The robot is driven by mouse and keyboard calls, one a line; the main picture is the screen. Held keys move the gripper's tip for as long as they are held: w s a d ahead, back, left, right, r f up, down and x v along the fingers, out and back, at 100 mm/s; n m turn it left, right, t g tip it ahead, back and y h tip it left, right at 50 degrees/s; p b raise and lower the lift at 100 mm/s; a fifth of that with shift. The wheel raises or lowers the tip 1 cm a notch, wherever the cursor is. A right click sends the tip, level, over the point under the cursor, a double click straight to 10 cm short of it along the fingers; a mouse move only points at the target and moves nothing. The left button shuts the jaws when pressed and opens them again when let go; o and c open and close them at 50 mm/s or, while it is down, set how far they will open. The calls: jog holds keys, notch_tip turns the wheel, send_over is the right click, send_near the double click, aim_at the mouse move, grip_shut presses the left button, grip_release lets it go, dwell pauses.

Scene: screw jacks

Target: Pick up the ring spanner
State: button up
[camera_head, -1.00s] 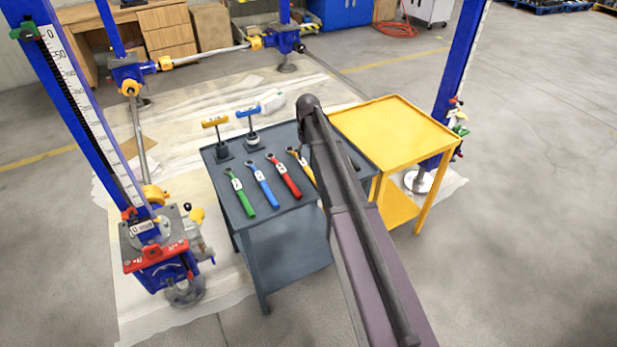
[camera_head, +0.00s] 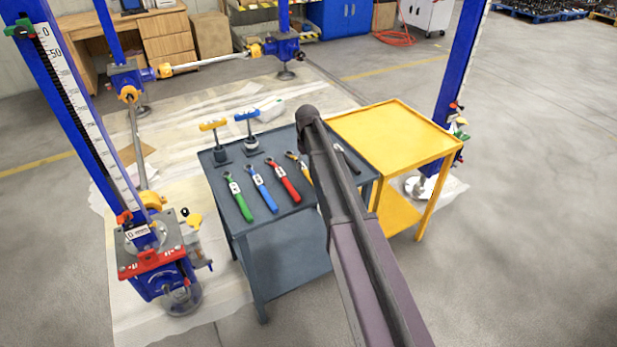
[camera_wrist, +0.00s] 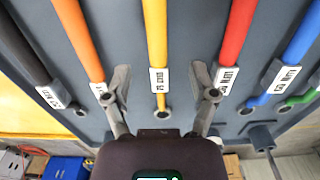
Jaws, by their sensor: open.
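A row of ring spanners lies on the grey table (camera_head: 290,245). In the head view I see a green spanner (camera_head: 238,199), a blue spanner (camera_head: 262,188), a red spanner (camera_head: 284,182) and part of a yellow one (camera_head: 293,157). My arm hides the rest of the yellow one. In the wrist view, the yellow spanner (camera_wrist: 155,35) runs between the open fingers of my gripper (camera_wrist: 160,72), which look empty. An orange spanner (camera_wrist: 80,35) lies to its left, with a black one (camera_wrist: 25,55) beyond. The red spanner (camera_wrist: 236,35) lies to its right.
Two T-handled tools, one yellow-topped (camera_head: 215,138) and one blue-topped (camera_head: 248,130), stand at the table's back left. A yellow cart (camera_head: 395,135) with a bare top stands at right. Blue screw-jack columns (camera_head: 85,115) flank the table.

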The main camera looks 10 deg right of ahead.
aim_at(308, 173)
jog(key=shift+d+f+b, duration=0.15)
jog(key=shift+f+b, duration=2.25)
jog(key=shift+f, duration=0.15)
jog(key=shift+s, duration=0.1)
grip_shut()
